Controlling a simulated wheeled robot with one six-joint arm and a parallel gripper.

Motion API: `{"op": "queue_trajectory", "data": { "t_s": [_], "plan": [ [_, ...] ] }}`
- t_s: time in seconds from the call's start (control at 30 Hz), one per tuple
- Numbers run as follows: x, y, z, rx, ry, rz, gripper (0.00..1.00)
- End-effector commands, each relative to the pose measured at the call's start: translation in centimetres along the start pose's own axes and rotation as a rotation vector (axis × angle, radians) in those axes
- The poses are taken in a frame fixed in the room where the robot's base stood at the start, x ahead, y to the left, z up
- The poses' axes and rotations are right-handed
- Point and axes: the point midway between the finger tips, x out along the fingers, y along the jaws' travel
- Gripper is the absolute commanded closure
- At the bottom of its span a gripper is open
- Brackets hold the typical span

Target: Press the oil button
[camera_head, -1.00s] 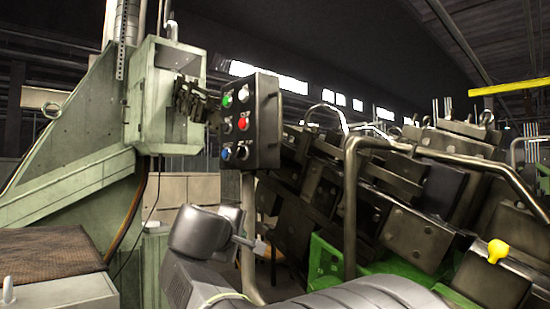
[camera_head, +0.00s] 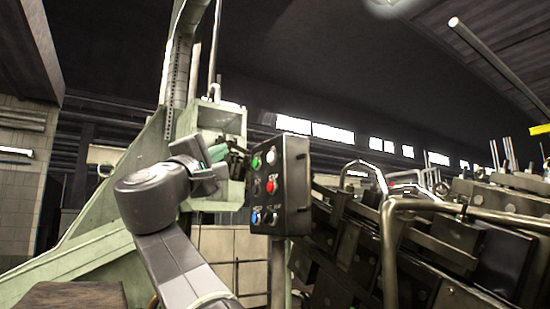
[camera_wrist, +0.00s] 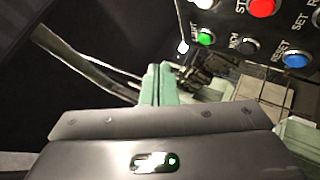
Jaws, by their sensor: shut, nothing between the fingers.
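The control box (camera_head: 297,188) stands on a post, with several buttons on its face. In the wrist view, the green button (camera_wrist: 205,38), black button (camera_wrist: 249,46), blue button (camera_wrist: 296,60) and red button (camera_wrist: 262,7) lie beyond the fingertips, up and right. My gripper (camera_wrist: 158,72) is shut and empty, apart from the buttons, left of the box in the head view (camera_head: 219,153).
A pale green machine housing (camera_head: 220,118) stands behind my gripper. A bent metal rail (camera_head: 388,250) and dark machine blocks (camera_head: 475,250) fill the right side.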

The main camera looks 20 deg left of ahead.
Motion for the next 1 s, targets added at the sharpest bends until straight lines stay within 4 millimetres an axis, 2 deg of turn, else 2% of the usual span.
{"op": "queue_trajectory", "data": {
  "t_s": [0.43,1.0],
  "plan": [
    [0.6,-0.5,0.4,-0.001,-0.002,-0.001,1.00],
    [5.5,-4.2,4.0,-0.001,-0.001,-0.001,1.00]
  ]
}}
